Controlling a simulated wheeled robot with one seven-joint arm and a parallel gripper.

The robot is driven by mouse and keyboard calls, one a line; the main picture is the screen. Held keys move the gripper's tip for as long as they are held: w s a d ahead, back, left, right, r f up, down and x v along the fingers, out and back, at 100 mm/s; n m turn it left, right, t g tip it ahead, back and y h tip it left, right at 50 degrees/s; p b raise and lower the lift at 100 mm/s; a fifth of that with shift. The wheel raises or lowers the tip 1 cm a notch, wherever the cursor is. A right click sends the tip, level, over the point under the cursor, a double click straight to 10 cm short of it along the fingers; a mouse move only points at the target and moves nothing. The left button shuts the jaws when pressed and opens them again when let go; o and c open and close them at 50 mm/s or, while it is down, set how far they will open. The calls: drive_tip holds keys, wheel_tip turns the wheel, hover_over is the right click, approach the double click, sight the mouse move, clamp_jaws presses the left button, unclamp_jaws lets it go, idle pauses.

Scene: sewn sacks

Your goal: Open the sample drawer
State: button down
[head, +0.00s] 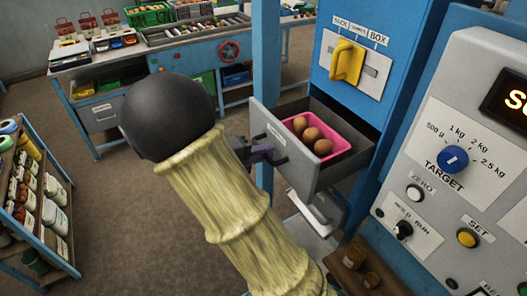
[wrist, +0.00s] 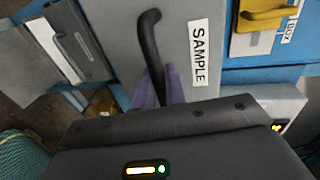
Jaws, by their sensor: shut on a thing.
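The sample drawer (head: 267,118) stands pulled out from the blue cabinet in the head view, its grey front towards the left. Inside it is a pink tray (head: 344,147) with three brown, egg-like things (head: 311,134). My gripper (head: 262,152) is at the drawer front, its purple fingers shut on the black handle. In the wrist view the curved black handle (wrist: 150,45) runs down between the fingers, beside the SAMPLE label (wrist: 198,52). My arm's pale sleeve and dark joint cover part of the floor and hide most of the gripper in the head view.
A yellow handle (head: 346,61) with a selector label sits above the drawer. A control panel (head: 455,165) with knobs is close on the right. A shelf rack (head: 33,200) stands at left, a blue workbench (head: 190,50) behind. Brown floor (head: 120,230) between is clear.

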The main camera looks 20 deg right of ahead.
drive_tip(key=c, duration=1.6)
unclamp_jaws()
drive_tip(key=shift+o, duration=0.2)
drive_tip(key=b+v, duration=0.4)
drive_tip(key=v, duration=1.3)
drive_tip(key=shift+a+b, duration=0.15)
drive_tip(key=shift+b, duration=0.2)
